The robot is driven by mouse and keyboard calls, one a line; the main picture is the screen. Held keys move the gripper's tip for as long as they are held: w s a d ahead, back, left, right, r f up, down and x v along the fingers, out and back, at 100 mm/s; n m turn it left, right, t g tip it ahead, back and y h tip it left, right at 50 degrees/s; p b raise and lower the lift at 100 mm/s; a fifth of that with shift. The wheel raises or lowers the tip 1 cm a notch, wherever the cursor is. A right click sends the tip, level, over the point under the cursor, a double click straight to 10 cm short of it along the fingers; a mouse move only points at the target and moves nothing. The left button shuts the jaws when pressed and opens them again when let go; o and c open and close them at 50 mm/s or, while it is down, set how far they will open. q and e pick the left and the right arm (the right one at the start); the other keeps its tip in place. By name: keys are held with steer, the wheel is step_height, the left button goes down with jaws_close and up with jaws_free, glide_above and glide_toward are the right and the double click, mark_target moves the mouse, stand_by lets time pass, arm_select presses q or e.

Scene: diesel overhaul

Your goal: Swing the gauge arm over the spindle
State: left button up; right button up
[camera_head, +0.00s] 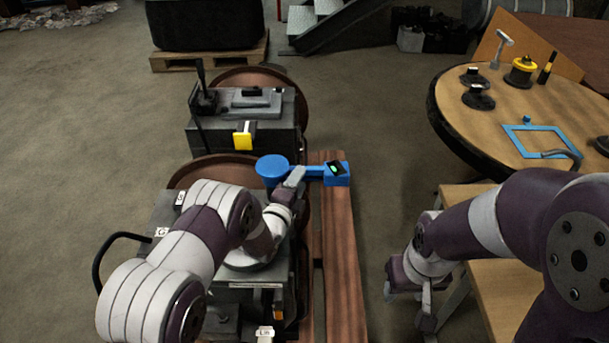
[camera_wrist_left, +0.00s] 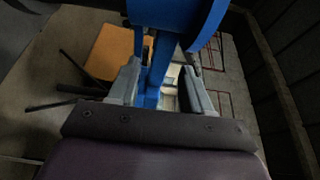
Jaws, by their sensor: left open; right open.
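The blue gauge arm (camera_head: 306,171) has a round disc (camera_head: 272,168) at its left end and a box with a green light (camera_head: 336,172) at its right end, by the wooden planks. My left gripper (camera_head: 296,180) is at the bar between disc and box. In the left wrist view its open fingers (camera_wrist_left: 161,88) stand on either side of a blue bar; I cannot tell whether they touch it. The spindle is not clearly identifiable; my left arm covers much of the near machine (camera_head: 250,300). My right gripper (camera_head: 407,298) is open and empty, beside the wooden bench.
A grey machine block (camera_head: 270,135) with a yellow tag stands behind the gauge arm. Reddish-brown planks (camera_head: 340,260) run along the right of the machines. A round table (camera_head: 500,120) with tools stands at the right. Open floor lies between planks and table.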

mark_target(314, 173)
arm_select(q)
steer(key=x, duration=0.4)
steer(key=shift+w+d, duration=0.15)
steer(key=shift+w, duration=0.2)
steer(key=shift+b, duration=0.3)
jaws_close()
